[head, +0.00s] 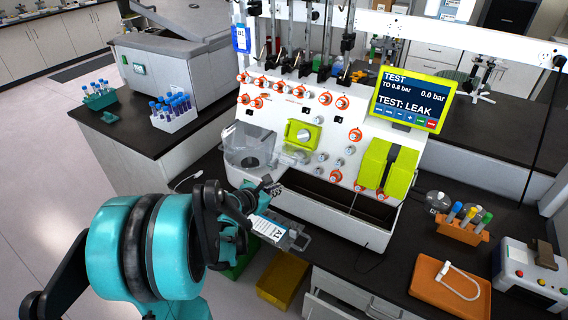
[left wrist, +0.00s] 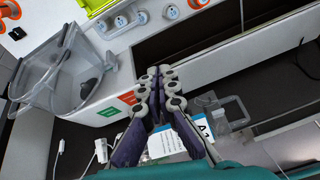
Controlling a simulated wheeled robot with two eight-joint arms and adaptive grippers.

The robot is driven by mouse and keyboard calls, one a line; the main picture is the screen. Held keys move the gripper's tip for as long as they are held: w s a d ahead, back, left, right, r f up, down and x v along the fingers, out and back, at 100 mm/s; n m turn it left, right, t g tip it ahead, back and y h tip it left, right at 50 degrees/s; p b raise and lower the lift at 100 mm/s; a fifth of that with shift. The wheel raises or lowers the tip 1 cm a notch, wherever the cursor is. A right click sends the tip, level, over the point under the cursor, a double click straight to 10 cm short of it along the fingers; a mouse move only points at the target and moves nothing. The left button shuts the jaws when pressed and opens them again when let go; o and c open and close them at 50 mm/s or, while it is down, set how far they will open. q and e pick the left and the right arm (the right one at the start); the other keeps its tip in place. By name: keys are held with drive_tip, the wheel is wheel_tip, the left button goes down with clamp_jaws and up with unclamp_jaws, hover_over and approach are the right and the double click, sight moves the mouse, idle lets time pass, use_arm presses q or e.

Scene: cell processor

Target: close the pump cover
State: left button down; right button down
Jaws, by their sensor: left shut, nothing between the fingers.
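The cell processor (head: 300,182) is a white machine with orange-ringed ports. A yellow-green square housing (head: 317,131) is on its front panel, with a clear flap (head: 291,156) hanging open below it. I take this flap as the pump cover. Part of the yellow-green housing shows at the top of the left wrist view (left wrist: 97,7). My left gripper (head: 274,187) is low in front of the machine, below and left of the flap, apart from it. Its fingers are together and empty in the left wrist view (left wrist: 158,72). My right gripper is not in view.
A clear chamber (head: 245,155) sticks out left of the flap, also large in the left wrist view (left wrist: 58,80). Taller yellow-green panels (head: 400,172) stand at right, below the screen (head: 412,98). An open trough (head: 340,197) runs along the machine's bottom. An orange tray (head: 425,285) lies at right.

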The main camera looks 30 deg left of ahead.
sight(293, 153)
use_arm(q)
drive_tip(key=w+a+f+n+b, duration=0.1)
drive_tip(key=w, duration=0.2)
drive_tip(key=w+a+f+n+b, duration=0.1)
drive_tip(key=w+f, duration=0.1)
drive_tip(key=w, duration=0.1)
drive_tip(key=w+a+f+n+b, duration=0.1)
drive_tip(key=w, duration=0.2)
drive_tip(key=shift+w+f, duration=0.1)
drive_tip(key=shift+f, duration=0.25)
drive_tip(key=r, duration=0.4)
drive_tip(key=shift+w+r, duration=0.15)
drive_tip(key=shift+w, duration=0.05)
drive_tip(key=shift+a+r, duration=0.1)
drive_tip(key=shift+a, duration=0.05)
